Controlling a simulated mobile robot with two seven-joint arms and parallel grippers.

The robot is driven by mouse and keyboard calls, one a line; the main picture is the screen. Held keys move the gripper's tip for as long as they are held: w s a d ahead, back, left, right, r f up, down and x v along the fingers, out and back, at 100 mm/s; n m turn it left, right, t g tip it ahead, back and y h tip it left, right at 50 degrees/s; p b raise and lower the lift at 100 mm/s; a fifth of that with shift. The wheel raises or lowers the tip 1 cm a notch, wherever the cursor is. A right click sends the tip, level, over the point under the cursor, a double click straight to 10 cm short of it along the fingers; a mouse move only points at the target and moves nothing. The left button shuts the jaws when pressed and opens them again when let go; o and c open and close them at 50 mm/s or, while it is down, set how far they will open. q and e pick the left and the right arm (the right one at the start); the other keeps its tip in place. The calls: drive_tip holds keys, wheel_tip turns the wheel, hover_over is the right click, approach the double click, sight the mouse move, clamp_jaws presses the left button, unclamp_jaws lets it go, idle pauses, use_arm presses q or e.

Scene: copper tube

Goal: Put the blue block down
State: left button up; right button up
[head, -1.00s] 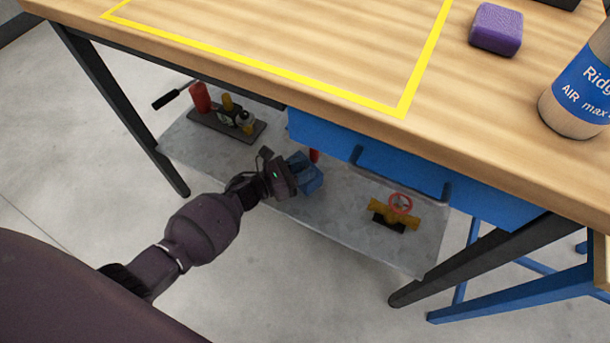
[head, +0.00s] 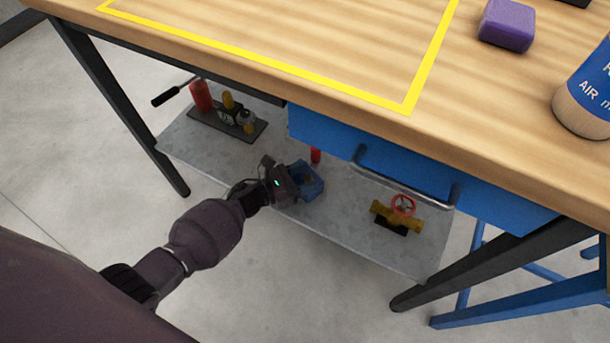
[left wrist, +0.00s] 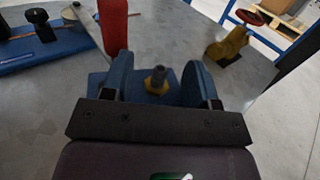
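The blue block (head: 311,186) is at the front of the lower grey shelf (head: 345,225), under the bench. It also shows in the left wrist view as a flat blue base (left wrist: 155,97) with a brass fitting (left wrist: 157,80) standing up from it. My left gripper (head: 303,180) is right at the block. In the left wrist view, the two blue fingers of this gripper (left wrist: 162,82) are spread wide, with gaps between them and the fitting. The block's underside is hidden, so its contact with the shelf cannot be seen directly. My right gripper is not in view.
A red cylinder (head: 316,155) stands just behind the block. A yellow valve with a red wheel (head: 398,213) sits to the right on the shelf, and a dark fixture (head: 228,120) to the left. The blue drawer (head: 400,165) and wooden benchtop (head: 270,50) overhang the shelf.

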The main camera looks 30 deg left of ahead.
use_arm(q)
drive_tip(key=shift+r, duration=0.15)
drive_tip(key=p+v, duration=0.1)
drive_tip(key=v, duration=1.1)
drive_tip(key=shift+p, duration=0.35)
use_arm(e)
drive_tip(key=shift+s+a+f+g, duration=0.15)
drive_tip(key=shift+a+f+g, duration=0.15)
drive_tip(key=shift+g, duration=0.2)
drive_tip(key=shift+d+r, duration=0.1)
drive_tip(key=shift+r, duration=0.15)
